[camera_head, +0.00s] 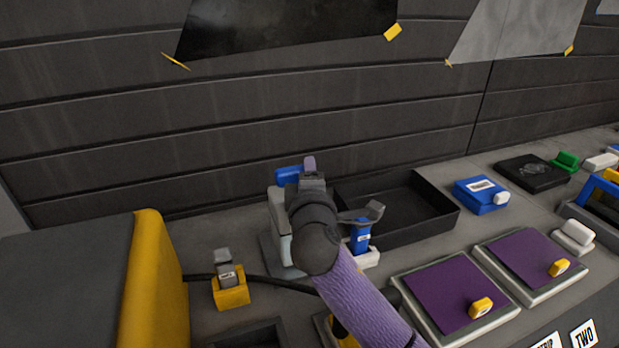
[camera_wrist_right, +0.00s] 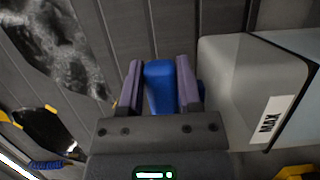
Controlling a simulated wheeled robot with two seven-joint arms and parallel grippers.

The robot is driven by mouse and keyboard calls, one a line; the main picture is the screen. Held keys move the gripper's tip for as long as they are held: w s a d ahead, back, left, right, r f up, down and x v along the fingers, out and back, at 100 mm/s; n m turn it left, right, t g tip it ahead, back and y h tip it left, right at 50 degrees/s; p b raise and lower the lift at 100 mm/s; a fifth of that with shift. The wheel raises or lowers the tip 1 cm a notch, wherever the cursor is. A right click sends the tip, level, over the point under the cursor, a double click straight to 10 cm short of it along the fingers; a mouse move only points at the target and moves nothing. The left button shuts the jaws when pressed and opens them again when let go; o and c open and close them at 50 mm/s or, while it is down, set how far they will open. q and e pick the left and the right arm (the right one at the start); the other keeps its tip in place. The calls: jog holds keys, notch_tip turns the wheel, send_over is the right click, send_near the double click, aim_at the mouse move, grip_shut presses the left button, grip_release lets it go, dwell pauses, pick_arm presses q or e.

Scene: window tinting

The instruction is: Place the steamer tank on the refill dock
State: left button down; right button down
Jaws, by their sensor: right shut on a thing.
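The steamer tank (camera_head: 283,242) is a pale grey, upright box behind my right forearm in the head view. It also fills the right side of the right wrist view (camera_wrist_right: 250,85), with a white MAX label. My right gripper (camera_head: 308,166) is shut on the tank's blue handle (camera_head: 288,175); in the right wrist view the purple fingers are on both sides of the blue handle (camera_wrist_right: 160,88). A darker grey base (camera_head: 268,258), possibly the refill dock, shows at the tank's foot. My arm hides much of both, and I cannot tell whether they touch. My left gripper is not in view.
A black open tray (camera_head: 440,214) stands right of the tank. A blue bottle (camera_head: 360,238) stands close by my arm. A yellow holder (camera_head: 231,293) and a large yellow-edged block (camera_head: 160,275) are at left. Purple pads (camera_head: 455,295) lie at the front right.

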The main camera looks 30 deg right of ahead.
jog(key=shift+c, duration=1.4)
grip_release()
jog(key=shift+f, duration=0.1)
jog(key=p+v, duration=0.1)
jog(key=v, duration=1.1)
